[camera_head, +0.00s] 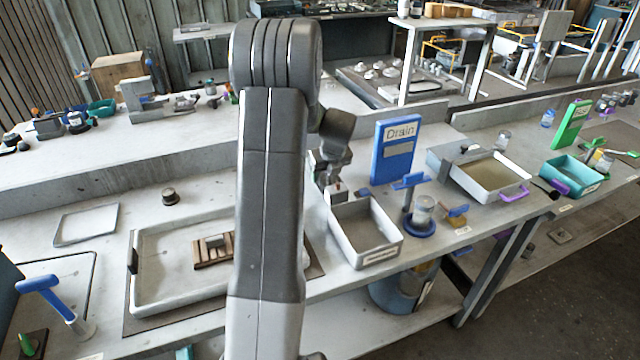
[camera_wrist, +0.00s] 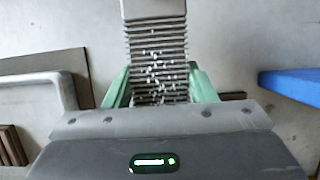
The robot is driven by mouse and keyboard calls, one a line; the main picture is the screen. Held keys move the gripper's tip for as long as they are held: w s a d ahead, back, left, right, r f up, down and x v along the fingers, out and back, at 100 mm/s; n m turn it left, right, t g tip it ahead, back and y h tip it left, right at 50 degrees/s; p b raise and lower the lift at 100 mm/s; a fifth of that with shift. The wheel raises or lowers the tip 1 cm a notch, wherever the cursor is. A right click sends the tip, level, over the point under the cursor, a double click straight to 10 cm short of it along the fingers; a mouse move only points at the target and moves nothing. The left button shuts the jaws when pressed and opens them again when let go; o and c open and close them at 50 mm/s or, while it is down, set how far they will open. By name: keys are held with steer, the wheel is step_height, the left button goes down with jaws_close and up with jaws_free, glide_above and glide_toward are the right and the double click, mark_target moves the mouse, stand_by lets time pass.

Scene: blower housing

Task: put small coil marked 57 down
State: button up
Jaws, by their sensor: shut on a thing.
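My gripper (camera_wrist: 158,88) shows two green fingers in the wrist view, shut on a finned grey metal block, the small coil (camera_wrist: 156,45). Its stacked fins run across, with pale specks along the middle and a plain grey end cap at the top. I cannot read a 57 on it. In the head view my gripper (camera_head: 333,178) is beyond my arm, near the back left corner of a white open bin (camera_head: 376,257). The coil is hardly visible there. I cannot tell whether it touches the surface below.
A white-rimmed tray (camera_head: 180,305) holds a brown slatted rack (camera_head: 205,262) with a small grey block on it. A blue "Drain" sign (camera_head: 393,160) stands behind the bin. A blue-handled stand (camera_head: 408,186) and jar (camera_head: 424,208) are to its right. Bench around the black-topped pot (camera_head: 170,197) is clear.

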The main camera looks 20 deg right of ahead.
steer(key=shift+f, duration=1.7)
steer(key=shift+f, duration=0.1)
steer(key=o, duration=1.3)
